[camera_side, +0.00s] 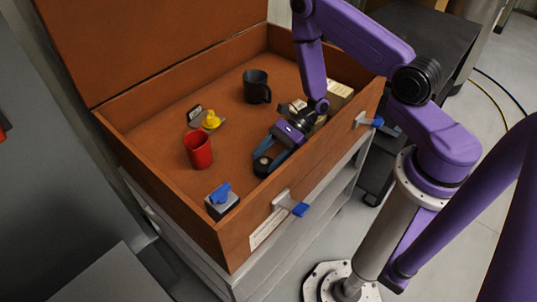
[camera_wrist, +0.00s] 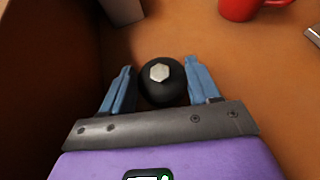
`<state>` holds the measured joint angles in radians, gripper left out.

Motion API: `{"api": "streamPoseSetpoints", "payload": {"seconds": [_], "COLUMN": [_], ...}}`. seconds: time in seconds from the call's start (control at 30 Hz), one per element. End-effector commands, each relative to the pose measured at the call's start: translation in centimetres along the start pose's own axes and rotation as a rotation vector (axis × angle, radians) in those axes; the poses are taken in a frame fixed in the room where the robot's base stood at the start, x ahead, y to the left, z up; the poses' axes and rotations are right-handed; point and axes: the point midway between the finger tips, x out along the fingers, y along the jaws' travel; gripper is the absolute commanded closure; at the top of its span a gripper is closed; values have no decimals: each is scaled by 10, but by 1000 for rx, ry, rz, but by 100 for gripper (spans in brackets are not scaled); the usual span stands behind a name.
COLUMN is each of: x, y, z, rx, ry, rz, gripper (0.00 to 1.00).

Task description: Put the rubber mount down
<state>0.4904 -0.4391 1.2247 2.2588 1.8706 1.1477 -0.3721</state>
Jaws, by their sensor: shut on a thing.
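The rubber mount (camera_wrist: 160,85) is a black round piece with a silver hex bolt head on top. It sits between the two blue fingers of my gripper (camera_wrist: 161,90) in the wrist view, and the gripper is shut on it. In the side view my gripper (camera_side: 267,158) is low inside the brown open box, near its front wall, with the dark mount (camera_side: 263,163) at the fingertips. I cannot tell whether the mount touches the box floor.
In the brown box (camera_side: 150,125) are a red mug (camera_side: 198,149), a dark mug (camera_side: 257,87), a yellow duck-like item (camera_side: 211,120) beside a small grey piece, and a grey block with a blue top (camera_side: 221,200). Bare floor lies left of my gripper.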

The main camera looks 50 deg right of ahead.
Motion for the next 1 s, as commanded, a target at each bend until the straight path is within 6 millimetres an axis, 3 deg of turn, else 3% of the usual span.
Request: {"api": "streamPoseSetpoints", "payload": {"seconds": [0.13, 0.17, 0.2, 0.23, 0.73, 0.93, 1.0], "x": [1, 1, 1, 1, -5, -39, -41], "y": [0, 0, 0, 0, 0, -2, -1], "z": [-1, -1, -1, -1, 10, 10, 20], "rx": [-1, -1, -1, -1, -3, 1, -4], "ry": [-1, 0, 0, 0, -1, 0, -1], "rz": [0, 0, 0, 0, -1, -7, -1], "gripper": [74, 29, 16, 14, 14, 14, 14]}}
